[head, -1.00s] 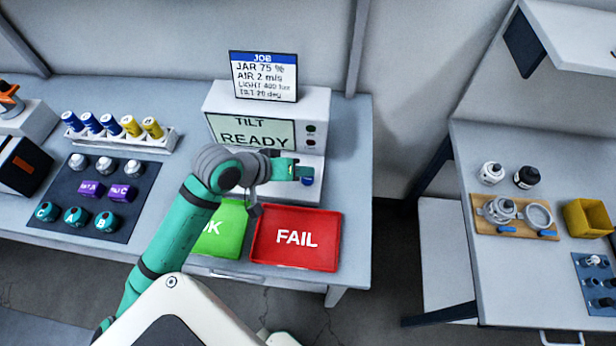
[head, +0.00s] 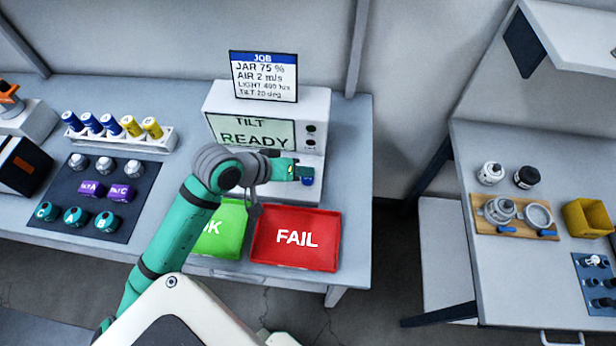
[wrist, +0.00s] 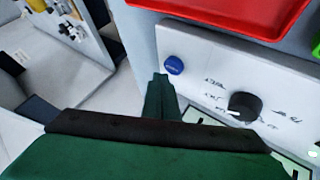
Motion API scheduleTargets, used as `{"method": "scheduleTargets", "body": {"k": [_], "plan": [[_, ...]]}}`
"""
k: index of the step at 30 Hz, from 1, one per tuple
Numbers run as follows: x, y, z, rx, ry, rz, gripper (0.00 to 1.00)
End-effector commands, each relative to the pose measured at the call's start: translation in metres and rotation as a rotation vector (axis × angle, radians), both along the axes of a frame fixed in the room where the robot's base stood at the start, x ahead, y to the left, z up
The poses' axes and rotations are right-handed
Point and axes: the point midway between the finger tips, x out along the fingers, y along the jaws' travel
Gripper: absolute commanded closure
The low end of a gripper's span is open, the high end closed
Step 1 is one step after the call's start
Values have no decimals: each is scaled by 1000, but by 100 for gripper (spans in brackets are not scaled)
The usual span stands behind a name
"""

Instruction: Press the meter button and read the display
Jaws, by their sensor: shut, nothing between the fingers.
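The meter (head: 318,105) is a white box at the back of the bench, and its display (head: 225,132) reads "TILT READY". A blue round button sits on the meter's low front part; it shows in the head view (head: 307,181) and in the wrist view (wrist: 174,65). My gripper (head: 304,171) is shut and empty over that front part, close to the button. In the wrist view its green fingertips (wrist: 160,82) lie beside the button in the picture, and the button face is uncovered. I cannot tell how high the tips are above it. My wrist hides part of the meter.
A black knob (wrist: 243,106) stands on the same panel. A job card (head: 262,78) sits on top of the meter. A red FAIL tray (head: 333,255) and a green OK tray (head: 232,243) lie in front. A sensor rack (head: 165,140) and dark mat (head: 68,180) are left.

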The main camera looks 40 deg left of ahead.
Motion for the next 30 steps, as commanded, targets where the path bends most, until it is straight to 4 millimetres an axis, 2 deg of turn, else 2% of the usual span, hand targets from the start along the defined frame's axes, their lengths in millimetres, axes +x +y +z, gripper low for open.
{"method": "scheduleTargets", "body": {"k": [9,30], "plan": [[-1,0,-8,0,0,0,100],[-1,0,-12,-1,0,1,100]]}}
